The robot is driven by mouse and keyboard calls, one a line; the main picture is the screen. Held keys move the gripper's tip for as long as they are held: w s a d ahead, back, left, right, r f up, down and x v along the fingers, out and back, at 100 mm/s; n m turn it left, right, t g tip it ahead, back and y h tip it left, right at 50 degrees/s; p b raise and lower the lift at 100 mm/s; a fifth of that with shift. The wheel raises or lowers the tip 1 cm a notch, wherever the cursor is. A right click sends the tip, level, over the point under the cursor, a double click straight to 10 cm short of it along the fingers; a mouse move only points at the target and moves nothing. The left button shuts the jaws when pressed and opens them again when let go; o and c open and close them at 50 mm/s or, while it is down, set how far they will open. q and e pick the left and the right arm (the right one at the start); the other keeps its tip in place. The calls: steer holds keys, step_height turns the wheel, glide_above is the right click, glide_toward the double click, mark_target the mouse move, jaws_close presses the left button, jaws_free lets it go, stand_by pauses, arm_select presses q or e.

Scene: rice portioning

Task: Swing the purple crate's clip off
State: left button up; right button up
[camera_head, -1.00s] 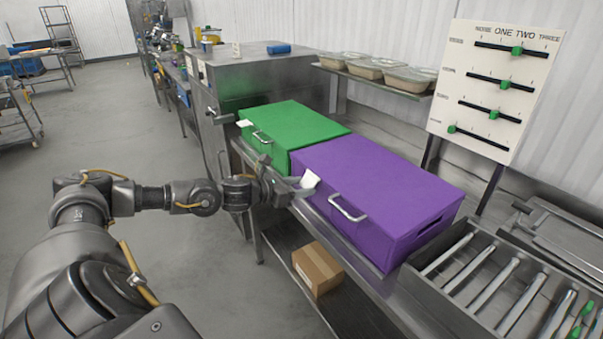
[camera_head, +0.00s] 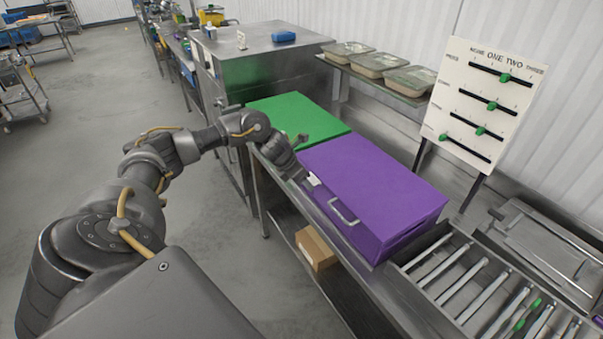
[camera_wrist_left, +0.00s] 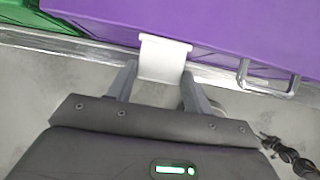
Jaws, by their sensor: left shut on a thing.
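The purple crate (camera_head: 385,190) sits closed on the steel bench, with a silver handle on its front. Its white clip (camera_head: 314,179) is at the left end of the front top edge. In the left wrist view the clip (camera_wrist_left: 164,58) hangs from the crate's rim (camera_wrist_left: 215,35) between my two fingers. My left gripper (camera_head: 305,181) is at the clip and shut on it; the fingers also show in the left wrist view (camera_wrist_left: 160,85). The finger contact is hard to make out. My right gripper is not in view.
A green crate (camera_head: 290,112) stands beside the purple one, partly behind my left arm. A tray of metal rollers (camera_head: 475,280) is at the right. A slider board (camera_head: 487,95) and a shelf of lidded containers (camera_head: 380,66) stand behind. A cardboard box (camera_head: 316,248) lies below.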

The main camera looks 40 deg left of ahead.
arm_select(q)
steer(key=shift+w+r+g+p, duration=0.1)
steer(key=shift+r+g+p, duration=0.15)
steer(key=shift+g+p, duration=0.15)
steer(key=shift+f, duration=0.1)
steer(key=o, duration=1)
steer(key=shift+d+b+v, duration=0.2)
steer(key=shift+b+v, duration=1.3)
steer(key=shift+v, duration=3.85)
